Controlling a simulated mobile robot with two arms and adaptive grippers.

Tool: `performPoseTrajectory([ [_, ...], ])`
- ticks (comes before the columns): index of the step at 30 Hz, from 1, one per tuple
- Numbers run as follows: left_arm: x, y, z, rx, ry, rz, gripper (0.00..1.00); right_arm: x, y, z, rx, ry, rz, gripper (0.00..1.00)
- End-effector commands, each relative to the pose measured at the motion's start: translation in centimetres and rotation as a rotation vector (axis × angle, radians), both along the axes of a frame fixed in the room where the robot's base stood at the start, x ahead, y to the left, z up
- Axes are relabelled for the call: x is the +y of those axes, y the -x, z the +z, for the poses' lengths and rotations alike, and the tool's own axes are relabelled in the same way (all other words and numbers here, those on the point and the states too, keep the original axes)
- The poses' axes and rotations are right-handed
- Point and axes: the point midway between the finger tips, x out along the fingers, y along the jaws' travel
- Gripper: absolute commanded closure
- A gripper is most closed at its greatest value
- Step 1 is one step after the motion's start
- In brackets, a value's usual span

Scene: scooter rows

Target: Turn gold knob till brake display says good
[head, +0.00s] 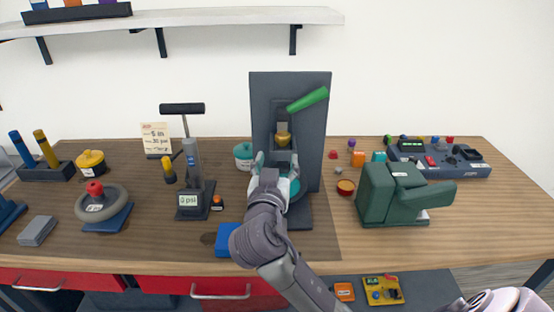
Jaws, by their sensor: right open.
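The gold knob (283,139) sits on the front of a dark upright stand (318,140), below a green lever (308,100). My right gripper (276,162) is open, with its pale fingertips just below the knob. I cannot tell whether they touch it. My right arm comes up from the bottom and covers the lower middle of the stand. A teal round part (294,190) shows partly behind the gripper. I see no brake display with readable text; it may be hidden behind my gripper. My left gripper is not in view.
Left of the stand are a teal pot (243,155) and a floor pump (193,165) whose display appears to read 0 psi. A dark green machine (392,190) stands to the right. A blue block (228,240) lies near the front edge, beside my arm.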

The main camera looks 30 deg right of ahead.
Motion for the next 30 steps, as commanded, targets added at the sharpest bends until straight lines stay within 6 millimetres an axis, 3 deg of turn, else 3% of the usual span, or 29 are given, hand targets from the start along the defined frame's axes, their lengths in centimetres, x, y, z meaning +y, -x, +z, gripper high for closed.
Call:
performPoseTrajectory([
  [5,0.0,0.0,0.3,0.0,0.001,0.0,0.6,-0.7,-0.1,-0.6,0.014,0.012,0.018,0.36],
  [9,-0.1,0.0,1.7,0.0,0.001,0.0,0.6,-4.0,-0.2,-3.3,0.071,0.054,0.14,0.36],
  [13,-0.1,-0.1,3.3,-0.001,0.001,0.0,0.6,-7.7,1.1,-5.2,0.105,0.074,0.341,0.36],
  [17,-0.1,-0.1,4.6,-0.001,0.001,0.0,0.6,-9.4,3.0,-4.3,0.085,0.057,0.547,0.36],
  [22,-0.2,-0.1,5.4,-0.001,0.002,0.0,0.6,-9.5,4.7,-1.7,0.029,0.017,0.734,0.36],
  [26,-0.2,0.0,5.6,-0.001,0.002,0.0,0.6,-9.3,5.0,-0.8,0.003,0.001,0.787,0.36],
  [30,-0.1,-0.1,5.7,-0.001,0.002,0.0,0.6,-9.1,3.9,-0.6,-0.004,-0.001,0.791,0.36],
])
